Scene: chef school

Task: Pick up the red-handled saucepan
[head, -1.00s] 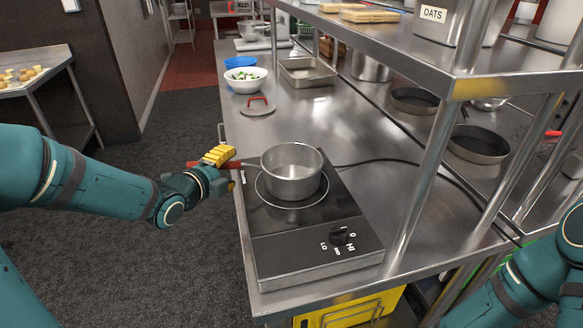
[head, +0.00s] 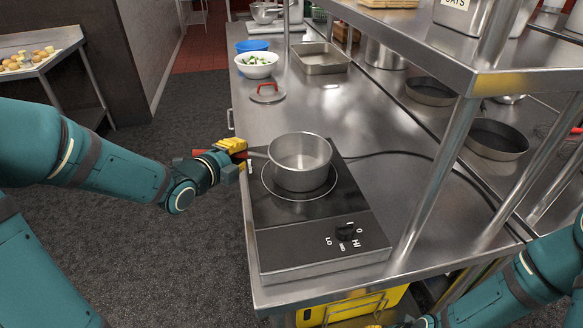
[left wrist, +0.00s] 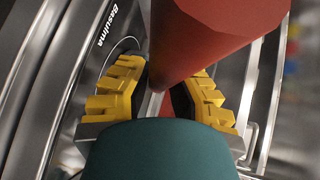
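The grey saucepan (head: 300,162) stands upright on the black induction hob (head: 290,220), its red handle (head: 185,158) pointing left past the counter edge. My left gripper (head: 240,154) is at the handle, near the pan side. In the left wrist view, its yellow fingers (left wrist: 163,92) lie on either side of the red handle (left wrist: 205,40). The contact is partly hidden, so I cannot tell whether they clamp it. Only a bit of my right gripper (head: 425,321) shows at the bottom edge; its fingers are mostly cut off.
A red-handled lid (head: 267,96), a bowl of greens (head: 257,66) and a metal tray (head: 320,60) lie farther back on the counter. A steel shelf (head: 420,40) on posts stands right of the hob, with dark pans (head: 497,138) behind. The counter between the lid and hob is clear.

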